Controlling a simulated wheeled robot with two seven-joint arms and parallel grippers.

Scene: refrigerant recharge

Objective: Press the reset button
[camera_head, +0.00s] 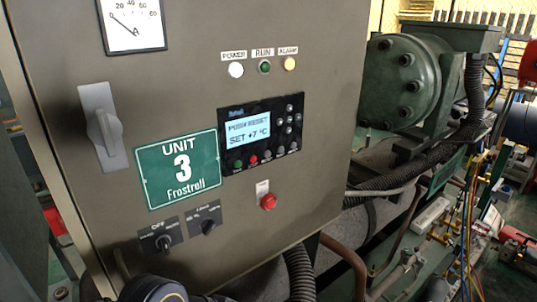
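The red round button (268,201) sits low on the front of the grey control cabinet (285,225), right of the green sign. A small pale label (262,187) is just above it, too small to read. The controller display (248,131) reads "PUSH RESET" and "SET +7 °C". Small coloured keys run along the controller below the screen, with more keys to its right. Nothing covers the red button. Neither of my grippers shows in the head view.
The cabinet also carries a green "Unit 3 Frostrell" sign (181,168), a large rotary handle (104,128), two small selector switches, three lamps and an ammeter (132,22). Green machinery (405,80), hoses and pipes lie to the right. The space around the button is clear.

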